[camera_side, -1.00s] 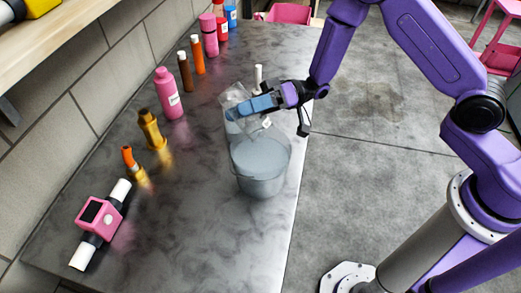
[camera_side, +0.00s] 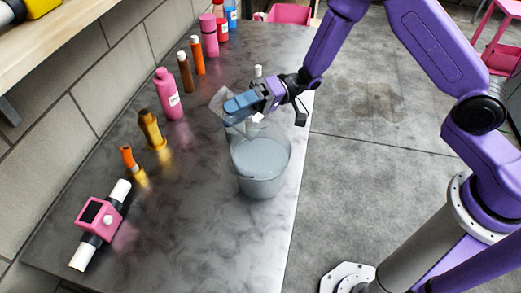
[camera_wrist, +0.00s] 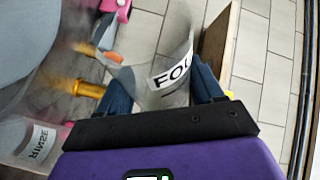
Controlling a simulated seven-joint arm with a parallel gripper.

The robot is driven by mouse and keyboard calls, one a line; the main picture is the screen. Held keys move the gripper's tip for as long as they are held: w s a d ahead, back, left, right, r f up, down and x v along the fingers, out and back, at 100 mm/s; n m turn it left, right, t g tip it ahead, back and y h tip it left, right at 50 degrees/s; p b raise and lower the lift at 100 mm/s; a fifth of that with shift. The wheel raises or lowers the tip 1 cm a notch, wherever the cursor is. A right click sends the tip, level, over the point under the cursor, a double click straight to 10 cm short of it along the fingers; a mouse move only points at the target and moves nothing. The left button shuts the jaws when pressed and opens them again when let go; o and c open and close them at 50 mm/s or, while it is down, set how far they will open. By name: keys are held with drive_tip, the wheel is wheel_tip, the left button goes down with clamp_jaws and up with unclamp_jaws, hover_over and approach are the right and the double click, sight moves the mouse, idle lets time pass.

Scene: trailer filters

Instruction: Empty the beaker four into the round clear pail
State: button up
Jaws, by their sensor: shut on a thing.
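The clear beaker (camera_wrist: 170,75) has a label whose visible letters read "FO". My gripper (camera_side: 240,104) is shut on it, with a blue finger on each side. In the side view the beaker (camera_side: 219,102) is tilted, partly hidden by the fingers, above the far left rim of the pail. The round clear pail (camera_side: 262,180) stands upright near the table's right edge and looks greyish inside. I cannot tell how much liquid is left in the beaker.
A pink bottle (camera_side: 168,95), amber cylinders (camera_side: 151,130) and several capped tubes line the wall side. A pink device with white ends (camera_side: 101,217) lies at the front left. The front middle table is clear.

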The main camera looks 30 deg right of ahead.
drive_tip(key=shift+w+a+f+m+h, duration=0.2)
drive_tip(key=shift+w+f+m+h, duration=0.25)
drive_tip(key=shift+m, duration=0.35)
drive_tip(key=shift+f, duration=0.1)
